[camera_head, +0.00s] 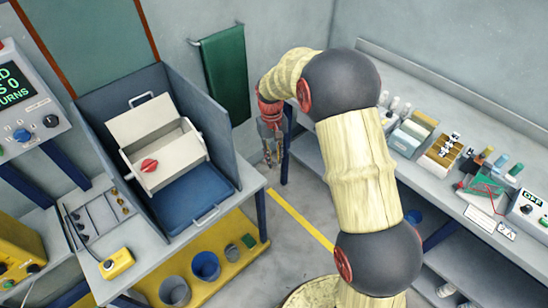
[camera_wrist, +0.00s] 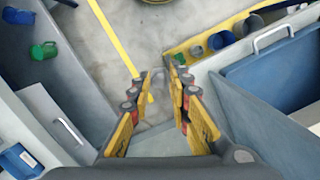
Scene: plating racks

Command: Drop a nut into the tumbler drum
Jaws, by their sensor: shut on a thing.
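The tumbler drum (camera_head: 166,157) is a white box with a red knob on its front, standing in a dark blue-grey booth at the left; its lid (camera_head: 145,115) is up and the opening shows. My gripper (camera_head: 270,158) hangs over the floor to the right of the booth, apart from the drum. In the wrist view my gripper (camera_wrist: 160,82) is shut on a small grey nut (camera_wrist: 159,75), hard to make out between the fingertips. Small brass-coloured pieces (camera_head: 119,201) lie in a grey tray (camera_head: 78,222) left of the booth.
The booth's right wall (camera_head: 207,127) stands between my gripper and the drum. A blue tray (camera_head: 197,192) lies in front of the drum. A green towel (camera_head: 226,72) hangs on the back wall. A yellow shelf with buckets (camera_head: 206,266) is below. The right bench holds racks and bottles.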

